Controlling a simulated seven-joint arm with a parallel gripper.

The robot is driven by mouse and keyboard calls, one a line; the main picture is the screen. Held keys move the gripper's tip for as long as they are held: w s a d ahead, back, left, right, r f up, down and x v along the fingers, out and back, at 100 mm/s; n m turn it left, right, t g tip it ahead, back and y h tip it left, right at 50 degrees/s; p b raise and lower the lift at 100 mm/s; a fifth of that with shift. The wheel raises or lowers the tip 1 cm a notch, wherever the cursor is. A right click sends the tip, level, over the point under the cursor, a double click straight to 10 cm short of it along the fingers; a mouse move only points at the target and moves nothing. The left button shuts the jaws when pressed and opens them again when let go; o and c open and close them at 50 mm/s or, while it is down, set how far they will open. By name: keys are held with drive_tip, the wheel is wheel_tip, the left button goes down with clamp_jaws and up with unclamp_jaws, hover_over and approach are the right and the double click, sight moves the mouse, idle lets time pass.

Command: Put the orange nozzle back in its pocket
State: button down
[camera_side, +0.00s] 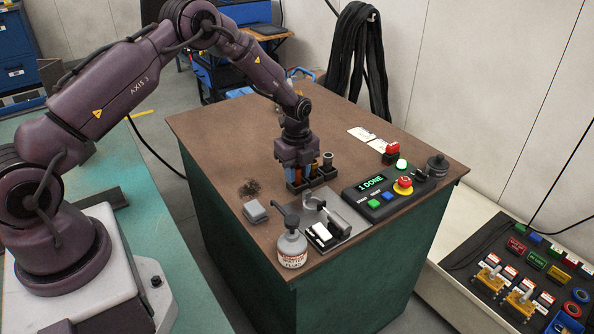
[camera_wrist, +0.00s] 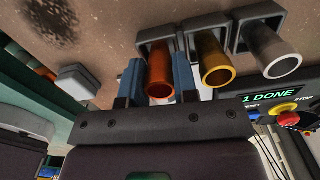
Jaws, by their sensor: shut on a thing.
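The orange nozzle (camera_wrist: 160,76) is between the two blue fingers of my gripper (camera_wrist: 158,66), which is shut on it. Its far end meets the left pocket (camera_wrist: 143,47) of the dark nozzle rack. How deep it sits in there I cannot tell. The brass-yellow nozzle (camera_wrist: 214,66) and the grey nozzle (camera_wrist: 272,54) stand in the neighbouring pockets to the right. In the side view my gripper (camera_side: 299,176) is low over the rack (camera_side: 318,180), pointing down, and mostly hides the orange nozzle.
Right of the rack is a control box (camera_side: 378,200) reading "1 DONE", with a red stop button. A grey block (camera_side: 255,212) lies to the left. The table's left back is clear.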

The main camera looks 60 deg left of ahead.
drive_tip(key=shift+f, duration=0.15)
drive_tip(key=c, duration=1.2)
unclamp_jaws()
drive_tip(key=shift+o, duration=0.2)
